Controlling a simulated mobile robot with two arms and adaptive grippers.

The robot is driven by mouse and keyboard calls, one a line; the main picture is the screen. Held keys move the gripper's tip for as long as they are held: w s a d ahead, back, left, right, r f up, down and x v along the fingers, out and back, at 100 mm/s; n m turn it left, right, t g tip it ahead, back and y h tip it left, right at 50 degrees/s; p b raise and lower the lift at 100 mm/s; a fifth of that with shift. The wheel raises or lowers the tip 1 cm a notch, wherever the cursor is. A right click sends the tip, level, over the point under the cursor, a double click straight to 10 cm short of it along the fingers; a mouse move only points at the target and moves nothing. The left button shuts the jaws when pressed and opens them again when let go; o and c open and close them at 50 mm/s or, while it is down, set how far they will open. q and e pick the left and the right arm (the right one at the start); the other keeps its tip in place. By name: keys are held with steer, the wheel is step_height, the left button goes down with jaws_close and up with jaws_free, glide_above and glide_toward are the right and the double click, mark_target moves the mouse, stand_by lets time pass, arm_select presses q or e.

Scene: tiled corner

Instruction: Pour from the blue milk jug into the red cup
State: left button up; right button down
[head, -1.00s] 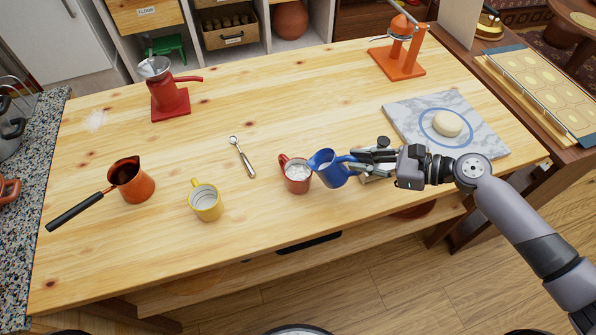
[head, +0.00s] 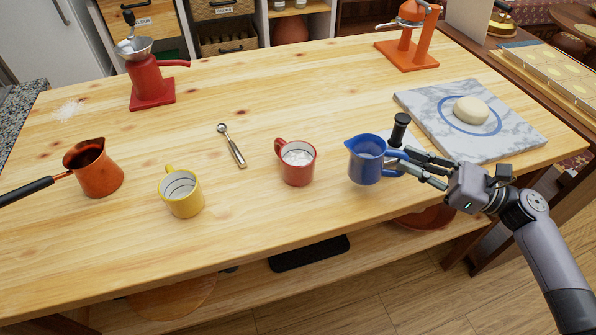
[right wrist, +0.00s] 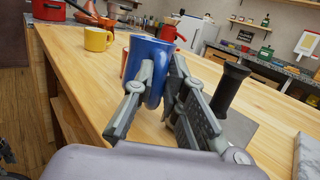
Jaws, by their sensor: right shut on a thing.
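The blue milk jug (head: 364,166) is upright, to the right of the red cup and apart from it. My right gripper (head: 412,162) is shut on the jug's handle from the right. In the right wrist view the jug (right wrist: 147,62) shows between and beyond the fingers (right wrist: 163,75), which partly hide it. I cannot tell whether the jug's base touches the table. The red cup (head: 297,172) stands upright on the table with its handle to the upper left. White contents show inside it. My left gripper is not in view.
A black-handled tool (head: 399,128) stands close behind the jug, near the marble board (head: 520,135) with dough. A spoon (head: 232,147), a yellow mug (head: 181,196) and a copper pot (head: 95,172) lie or stand to the left. The table's front edge is near the jug.

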steer(key=s+d+r+p, duration=0.1)
steer(key=d+r+p, duration=0.3)
steer(key=r, duration=0.4)
steer(key=shift+t+y+p, duration=0.4)
steer(key=shift+p, duration=0.4)
steer(key=shift+d, duration=0.1)
